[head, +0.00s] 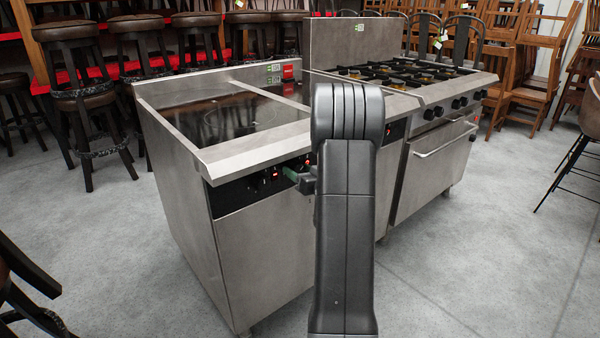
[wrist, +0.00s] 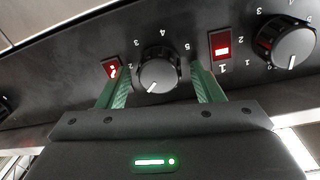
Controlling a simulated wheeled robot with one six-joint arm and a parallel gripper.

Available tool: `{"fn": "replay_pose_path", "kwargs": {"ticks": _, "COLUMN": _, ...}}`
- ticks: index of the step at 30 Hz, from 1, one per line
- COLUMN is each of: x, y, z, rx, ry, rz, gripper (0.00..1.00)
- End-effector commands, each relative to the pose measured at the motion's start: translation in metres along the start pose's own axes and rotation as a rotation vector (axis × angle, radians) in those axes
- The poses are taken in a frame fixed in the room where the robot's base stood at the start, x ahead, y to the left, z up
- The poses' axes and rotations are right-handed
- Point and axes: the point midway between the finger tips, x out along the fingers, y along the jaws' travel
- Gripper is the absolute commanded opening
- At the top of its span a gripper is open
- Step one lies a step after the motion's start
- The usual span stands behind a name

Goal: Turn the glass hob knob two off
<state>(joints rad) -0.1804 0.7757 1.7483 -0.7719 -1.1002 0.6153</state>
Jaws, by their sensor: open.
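The glass hob (head: 235,118) is the left steel unit with a black glass top and a black front control panel (head: 232,194). In the wrist view a round dark knob with a silver face (wrist: 160,72) sits between the green fingers of my gripper (wrist: 161,88). The fingers are open on either side of it, with no clear contact visible. Its white mark points down and slightly left in the picture. A second knob (wrist: 287,42) is to the right, outside the fingers. In the head view my gripper (head: 291,173) is at the panel, partly hidden by my arm.
Red lit indicators (wrist: 221,45) sit beside the knobs, one close to the left finger (wrist: 111,68). A steel gas range (head: 432,160) with burners stands right of the hob. Stools (head: 85,100) line the back. Grey floor in front is clear.

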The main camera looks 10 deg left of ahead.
Motion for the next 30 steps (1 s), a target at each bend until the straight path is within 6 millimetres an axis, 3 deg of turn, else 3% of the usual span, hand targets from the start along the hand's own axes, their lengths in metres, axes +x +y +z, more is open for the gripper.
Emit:
{"fn": "replay_pose_path", "kwargs": {"ticks": 6, "x": 0.0002, "y": 0.0, "z": 0.0, "rx": 0.0, "ry": 0.0, "rz": 0.0, "gripper": 0.58}}
{"fn": "replay_pose_path", "kwargs": {"ticks": 13, "x": 0.0, "y": 0.0, "z": -0.0001, "rx": 0.0, "ry": 0.0, "rz": 0.0, "gripper": 0.16}}
{"fn": "replay_pose_path", "kwargs": {"ticks": 23, "x": -0.0001, "y": 0.0003, "z": 0.0022, "rx": -0.045, "ry": 0.003, "rz": -0.001, "gripper": 0.16}}
{"fn": "replay_pose_path", "kwargs": {"ticks": 30, "x": -0.0001, "y": 0.0004, "z": 0.0052, "rx": -0.189, "ry": 0.013, "rz": -0.003, "gripper": 0.16}}
